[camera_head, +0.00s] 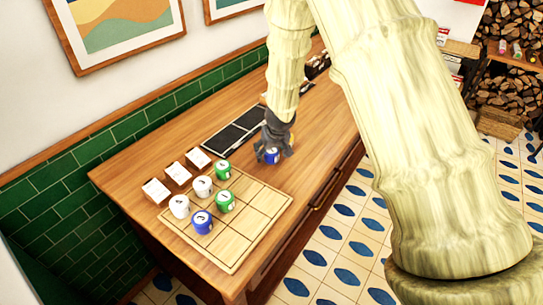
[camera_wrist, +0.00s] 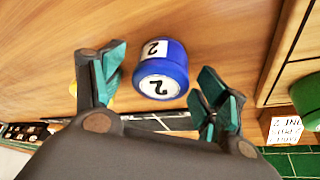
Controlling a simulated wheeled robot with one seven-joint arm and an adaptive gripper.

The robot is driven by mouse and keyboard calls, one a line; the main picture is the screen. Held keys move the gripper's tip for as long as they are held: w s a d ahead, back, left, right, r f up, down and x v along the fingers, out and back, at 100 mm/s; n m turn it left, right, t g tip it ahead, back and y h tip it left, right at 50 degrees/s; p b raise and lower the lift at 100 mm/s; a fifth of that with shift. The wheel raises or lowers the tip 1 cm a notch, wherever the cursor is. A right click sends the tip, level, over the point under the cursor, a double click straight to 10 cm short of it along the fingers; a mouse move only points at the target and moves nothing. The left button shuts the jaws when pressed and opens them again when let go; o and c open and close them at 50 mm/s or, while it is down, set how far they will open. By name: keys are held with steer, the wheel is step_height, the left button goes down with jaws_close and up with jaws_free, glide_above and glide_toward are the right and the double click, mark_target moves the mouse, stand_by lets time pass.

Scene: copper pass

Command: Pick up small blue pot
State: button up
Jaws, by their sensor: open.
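A small blue pot (camera_head: 271,156) with a white label stands on the wooden counter, beyond the far corner of the grid board. It also shows in the wrist view (camera_wrist: 162,72), with a "2" on its label and lid. My gripper (camera_head: 275,146) is right at this pot and partly covers it in the head view. In the wrist view its teal-padded fingers are spread apart, one on each side of the pot, with visible gaps. A second blue pot (camera_head: 202,222) stands on the grid board (camera_head: 243,232).
White pots (camera_head: 180,206) and green pots (camera_head: 224,201) share the board with the second blue pot. White cards on small blocks (camera_head: 178,173) line its back edge. A dark tray (camera_head: 235,134) lies behind my gripper. The board's right side is bare.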

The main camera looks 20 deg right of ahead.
steer(key=c, duration=1.2)
steer(key=shift+r, duration=0.1)
